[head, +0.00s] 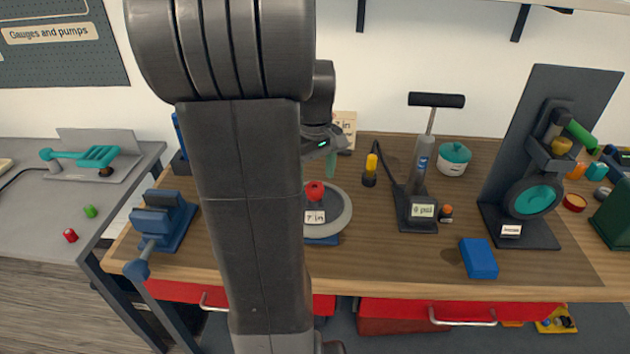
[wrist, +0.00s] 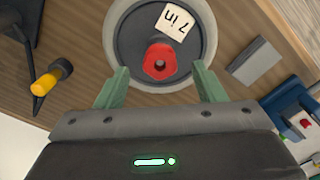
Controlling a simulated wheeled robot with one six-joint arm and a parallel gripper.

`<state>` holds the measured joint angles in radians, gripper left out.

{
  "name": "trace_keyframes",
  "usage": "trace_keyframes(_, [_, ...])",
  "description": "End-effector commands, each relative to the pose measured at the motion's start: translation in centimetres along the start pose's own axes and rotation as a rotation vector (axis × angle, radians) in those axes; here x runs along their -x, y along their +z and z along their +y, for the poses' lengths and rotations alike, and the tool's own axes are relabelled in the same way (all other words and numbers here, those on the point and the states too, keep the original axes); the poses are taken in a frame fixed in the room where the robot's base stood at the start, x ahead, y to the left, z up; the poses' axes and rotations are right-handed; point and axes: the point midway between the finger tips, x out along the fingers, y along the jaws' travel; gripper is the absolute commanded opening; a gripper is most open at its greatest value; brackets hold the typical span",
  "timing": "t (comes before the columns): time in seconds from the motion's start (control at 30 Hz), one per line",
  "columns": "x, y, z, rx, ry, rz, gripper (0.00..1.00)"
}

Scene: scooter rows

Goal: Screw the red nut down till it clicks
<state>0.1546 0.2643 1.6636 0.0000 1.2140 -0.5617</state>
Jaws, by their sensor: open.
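The red nut (head: 314,191) sits at the middle of a round grey wheel (head: 343,218) lying on the wooden bench. A "7 in" label (head: 315,217) is on the wheel. In the wrist view the red nut (wrist: 160,62) shows its hole and lies ahead of my fingertips, roughly midway between them. My gripper (wrist: 163,78) is open, with one green finger at each side and nothing between them. In the head view my gripper (head: 318,163) is above and just behind the nut. My own arm hides the wheel's left part.
A blue vise (head: 165,220) stands left of my arm. A pump (head: 420,180) with a "0 psi" label, a yellow-topped tool (head: 371,168), a teal pot (head: 454,158) and a blue block (head: 479,258) stand to the right. Bare bench lies between wheel and block.

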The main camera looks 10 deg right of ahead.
Motion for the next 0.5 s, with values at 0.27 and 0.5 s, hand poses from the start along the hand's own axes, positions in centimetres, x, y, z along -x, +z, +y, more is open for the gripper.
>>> trace_keyframes(0.27, [-2.4, 0.0, 0.0, 0.000, 0.000, 0.000, 0.63])
trace_keyframes(0.5, [-2.5, 0.0, 0.0, 0.000, 0.000, 0.000, 0.63])
